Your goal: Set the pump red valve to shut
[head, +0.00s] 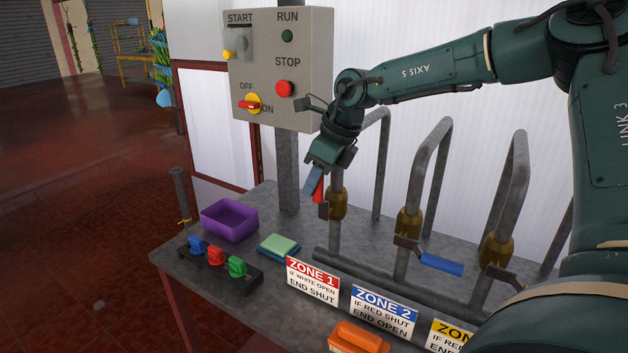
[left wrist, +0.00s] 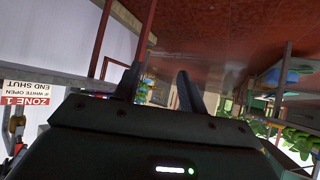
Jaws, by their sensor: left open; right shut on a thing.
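A pipe valve with a brass body (head: 337,204) stands at the left of the pipe row. Its red handle (head: 318,193) sits beside the upright pipe, roughly along it, and is mostly hidden by my right gripper (head: 314,185). That gripper is shut on the red handle. A small red valve (head: 216,256) also stands between a blue one (head: 197,245) and a green one (head: 237,267) on a dark strip on the table. My left gripper (left wrist: 158,88) is open and empty in the left wrist view; it is not seen in the head view.
Another pipe valve has a blue handle (head: 441,263) pointing sideways. A control box (head: 310,65) hangs above. Open floor lies left.

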